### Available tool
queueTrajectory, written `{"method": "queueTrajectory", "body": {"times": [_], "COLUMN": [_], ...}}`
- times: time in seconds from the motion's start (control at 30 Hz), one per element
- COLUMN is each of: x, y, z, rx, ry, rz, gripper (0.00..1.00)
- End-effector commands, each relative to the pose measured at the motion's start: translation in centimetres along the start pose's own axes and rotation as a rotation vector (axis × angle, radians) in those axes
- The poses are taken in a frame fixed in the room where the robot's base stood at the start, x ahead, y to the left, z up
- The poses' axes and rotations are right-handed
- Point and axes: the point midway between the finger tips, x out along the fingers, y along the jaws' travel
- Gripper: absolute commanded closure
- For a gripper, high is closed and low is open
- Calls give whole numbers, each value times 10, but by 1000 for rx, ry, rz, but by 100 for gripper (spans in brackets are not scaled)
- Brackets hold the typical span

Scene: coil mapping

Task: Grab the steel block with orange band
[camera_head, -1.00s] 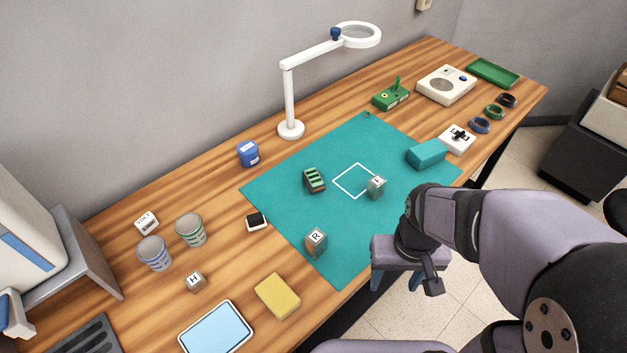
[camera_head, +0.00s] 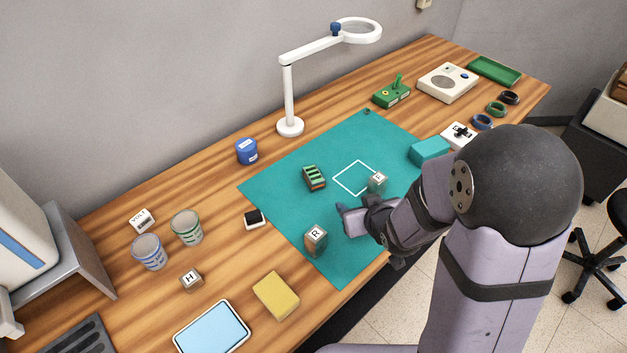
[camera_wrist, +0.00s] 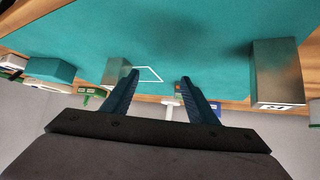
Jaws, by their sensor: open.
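Two steel blocks stand on the teal mat (camera_head: 285,205). The one lettered R (camera_head: 316,238) is near the mat's front-left edge; the other (camera_head: 377,182) is at the white square outline. I cannot clearly tell an orange band on either. My gripper (camera_head: 345,218) is over the mat between them, open and empty. In the wrist view, the R block (camera_wrist: 279,75) stands right of the open fingers (camera_wrist: 157,78). The other steel block (camera_wrist: 117,71) shows just beyond the left finger, partly hidden by it.
A striped green block with orange at its end (camera_head: 314,178) lies on the mat. A teal box (camera_head: 429,150) is at the mat's right end. A lamp (camera_head: 290,95) stands behind. A block lettered H (camera_head: 191,280), tins (camera_head: 187,227) and a yellow pad (camera_head: 276,295) are at left.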

Motion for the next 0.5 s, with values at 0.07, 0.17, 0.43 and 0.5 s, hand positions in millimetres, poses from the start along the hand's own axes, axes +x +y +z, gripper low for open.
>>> {"method": "queueTrajectory", "body": {"times": [0.07,0.17,0.43,0.5], "x": [10,14,14,13], "y": [-13,-27,-47,-48], "z": [-9,-24,-44,-45], "rx": [-17,-28,-35,-35], "ry": [85,186,324,332], "rz": [-39,-84,-149,-152], "gripper": [47,47,47,47]}}
